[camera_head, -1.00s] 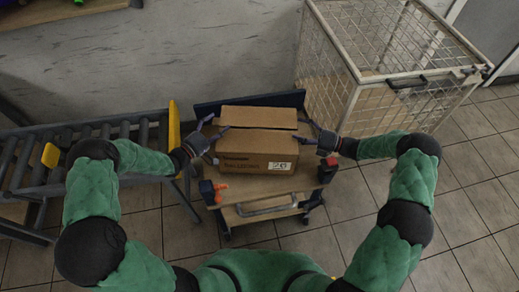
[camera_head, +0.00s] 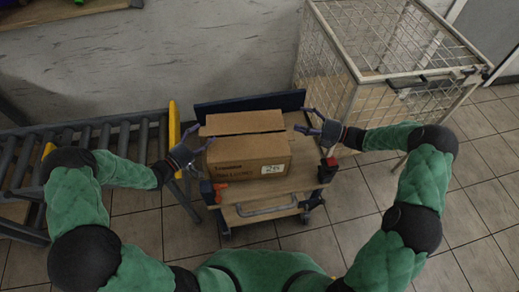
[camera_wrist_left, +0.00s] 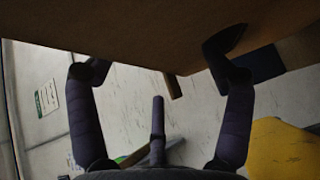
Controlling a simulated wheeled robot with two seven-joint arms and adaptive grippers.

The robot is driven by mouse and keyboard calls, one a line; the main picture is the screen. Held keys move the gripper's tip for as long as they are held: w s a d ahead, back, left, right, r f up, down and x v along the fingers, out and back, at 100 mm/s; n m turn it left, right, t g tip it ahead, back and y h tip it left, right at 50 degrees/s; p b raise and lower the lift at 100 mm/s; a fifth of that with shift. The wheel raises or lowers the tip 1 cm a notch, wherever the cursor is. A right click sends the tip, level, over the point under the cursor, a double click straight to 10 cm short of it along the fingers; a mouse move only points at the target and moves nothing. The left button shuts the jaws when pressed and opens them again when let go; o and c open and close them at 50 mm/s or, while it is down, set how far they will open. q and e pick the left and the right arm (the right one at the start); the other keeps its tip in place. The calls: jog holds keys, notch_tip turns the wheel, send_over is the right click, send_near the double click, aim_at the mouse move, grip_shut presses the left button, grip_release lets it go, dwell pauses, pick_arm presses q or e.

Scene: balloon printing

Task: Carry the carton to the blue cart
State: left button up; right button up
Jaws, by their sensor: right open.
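The brown carton (camera_head: 245,155) rests on the wooden top of the cart (camera_head: 312,182), which has a dark blue back panel (camera_head: 250,103). The carton's top seam and a white label on its front face are visible. My left gripper (camera_head: 198,136) is open at the carton's left side; its spread fingers (camera_wrist_left: 157,75) show in the left wrist view just under the carton's brown surface (camera_wrist_left: 130,25). I cannot tell whether a finger touches it. My right gripper (camera_head: 304,119) is open and empty, apart from the carton, off its right back corner.
A roller conveyor (camera_head: 85,135) with yellow end pieces stands left of the cart. A wire cage (camera_head: 390,50) stands at the back right, close to my right arm. A grey wall is behind. Tiled floor is free at the right.

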pick_arm(q)
jog(key=shift+d+f, duration=0.1)
jog(key=shift+f, duration=0.05)
pick_arm(e)
jog(key=shift+r, duration=1.85)
pick_arm(q)
jog(key=shift+s, duration=0.1)
jog(key=s+a, duration=0.1)
jog(key=a, duration=0.5)
pick_arm(e)
jog(key=shift+d, duration=0.15)
